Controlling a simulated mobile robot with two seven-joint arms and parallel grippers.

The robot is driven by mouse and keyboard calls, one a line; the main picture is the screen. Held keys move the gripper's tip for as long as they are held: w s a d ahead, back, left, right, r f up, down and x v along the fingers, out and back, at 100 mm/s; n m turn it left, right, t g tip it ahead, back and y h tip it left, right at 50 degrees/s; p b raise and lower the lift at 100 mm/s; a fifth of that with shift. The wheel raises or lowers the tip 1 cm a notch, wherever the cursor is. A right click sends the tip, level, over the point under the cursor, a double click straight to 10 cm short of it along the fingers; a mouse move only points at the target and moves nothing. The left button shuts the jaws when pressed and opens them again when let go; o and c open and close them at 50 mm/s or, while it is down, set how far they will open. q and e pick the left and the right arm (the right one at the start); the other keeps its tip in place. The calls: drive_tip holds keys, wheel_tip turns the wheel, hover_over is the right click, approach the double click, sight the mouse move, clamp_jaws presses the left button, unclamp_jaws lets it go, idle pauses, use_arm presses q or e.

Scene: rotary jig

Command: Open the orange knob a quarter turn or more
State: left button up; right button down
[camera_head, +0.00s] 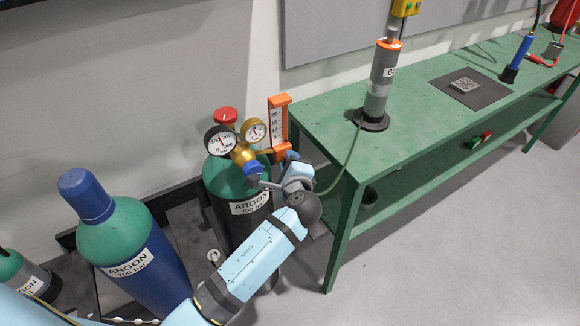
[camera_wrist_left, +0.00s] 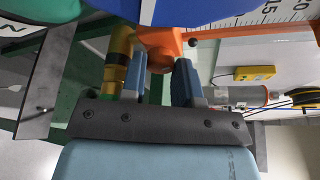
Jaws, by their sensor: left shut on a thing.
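My left gripper (camera_head: 282,162) reaches the regulator on the red-topped argon cylinder (camera_head: 248,205). In the left wrist view, an orange part (camera_wrist_left: 160,45), which I take for the orange knob, sits between the two blue fingers (camera_wrist_left: 160,75), and the gripper is shut on it. The knob's turn angle cannot be read. In the head view the gripper largely hides it, just below the orange flowmeter (camera_head: 279,118) with its scale. My right gripper is in neither view.
Two round gauges (camera_head: 220,140) and a brass body (camera_head: 242,154) with a blue knob (camera_head: 252,168) crowd the left side of the gripper. A green bench (camera_head: 325,110) stands close on the right. A blue argon cylinder (camera_head: 140,260) leans at lower left.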

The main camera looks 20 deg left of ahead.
use_arm(q)
drive_tip(key=shift+f+n, duration=0.15)
drive_tip(key=shift+n, duration=0.15)
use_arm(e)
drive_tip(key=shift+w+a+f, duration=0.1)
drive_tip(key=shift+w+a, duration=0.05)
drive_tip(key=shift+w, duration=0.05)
use_arm(q)
drive_tip(key=o, duration=0.9)
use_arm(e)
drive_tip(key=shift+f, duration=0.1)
